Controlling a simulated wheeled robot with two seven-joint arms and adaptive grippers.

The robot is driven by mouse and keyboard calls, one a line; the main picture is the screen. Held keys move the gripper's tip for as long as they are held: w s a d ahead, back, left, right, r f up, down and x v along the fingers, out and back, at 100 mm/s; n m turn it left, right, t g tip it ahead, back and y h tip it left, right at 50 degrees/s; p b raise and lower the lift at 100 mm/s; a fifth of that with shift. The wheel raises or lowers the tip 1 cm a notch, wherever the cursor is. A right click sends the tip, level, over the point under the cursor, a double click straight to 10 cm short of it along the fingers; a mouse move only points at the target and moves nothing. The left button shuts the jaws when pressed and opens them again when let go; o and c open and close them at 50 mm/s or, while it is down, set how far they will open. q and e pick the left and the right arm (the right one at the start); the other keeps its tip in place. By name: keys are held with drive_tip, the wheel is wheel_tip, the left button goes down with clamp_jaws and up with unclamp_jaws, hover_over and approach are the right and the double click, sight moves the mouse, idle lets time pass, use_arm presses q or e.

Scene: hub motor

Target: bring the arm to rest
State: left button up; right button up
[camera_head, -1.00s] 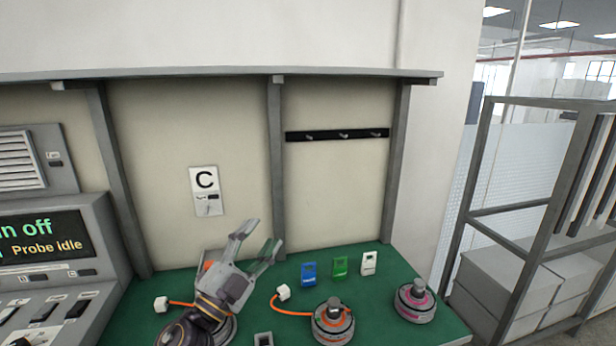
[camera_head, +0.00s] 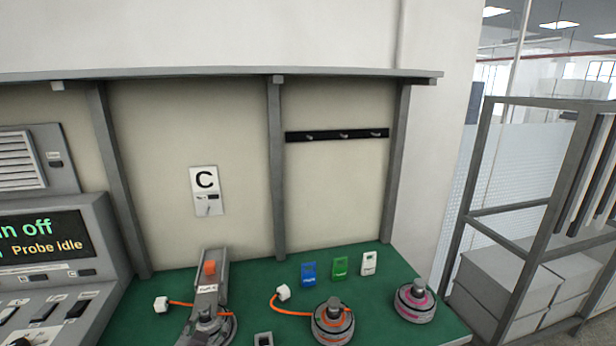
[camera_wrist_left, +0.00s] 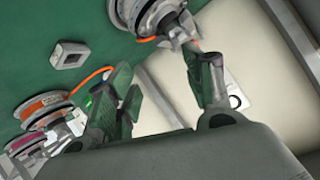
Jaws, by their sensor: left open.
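My left gripper (camera_wrist_left: 160,88) shows in the left wrist view, with its two fingers spread apart and nothing between them. The head view shows no gripper or arm over the bench. A hub motor (camera_head: 222,329) stands at the left of the green bench, with a grey upright fixture carrying an orange block (camera_head: 209,268) at it. A hub motor with an orange cable (camera_head: 333,322) stands in the middle, and one with a pink ring (camera_head: 415,302) at the right. One motor (camera_wrist_left: 155,14) shows beyond the fingers in the wrist view. My right gripper is in neither view.
The green bench (camera_head: 262,298) holds blue, green and white small devices at the back and a grey square socket (camera_head: 263,339) in front. A console (camera_head: 45,245) with a screen reading "Probe Idle" is at left. A black hook rail (camera_head: 337,136) hangs on the panel.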

use_arm(q)
drive_tip(key=s+f+g, duration=0.2)
drive_tip(key=s+f, duration=0.2)
drive_tip(key=s+f+n+g, duration=0.1)
drive_tip(key=s+f+g, duration=0.2)
drive_tip(key=s+f, duration=0.1)
drive_tip(key=shift+s+d+f+h, duration=0.1)
drive_tip(key=shift+s+f+h, duration=0.2)
drive_tip(key=shift+h, duration=0.1)
drive_tip(key=s+d+f+g+h, duration=0.15)
drive_tip(key=s+f+g, duration=0.3)
drive_tip(key=s, duration=0.45)
wheel_tip(320, 180, down, 34)
drive_tip(key=s+a, duration=0.2)
drive_tip(key=s+a+f+g, duration=0.1)
drive_tip(key=s+a+f, duration=0.2)
drive_tip(key=s+f, duration=0.6)
drive_tip(key=s+a+f, duration=0.3)
drive_tip(key=s+f, duration=0.6)
drive_tip(key=s, duration=0.3)
drive_tip(key=shift+a+f+m+g+y, duration=0.15)
drive_tip(key=shift+f+m+g+y, duration=0.15)
drive_tip(key=shift+f+g+y, duration=0.05)
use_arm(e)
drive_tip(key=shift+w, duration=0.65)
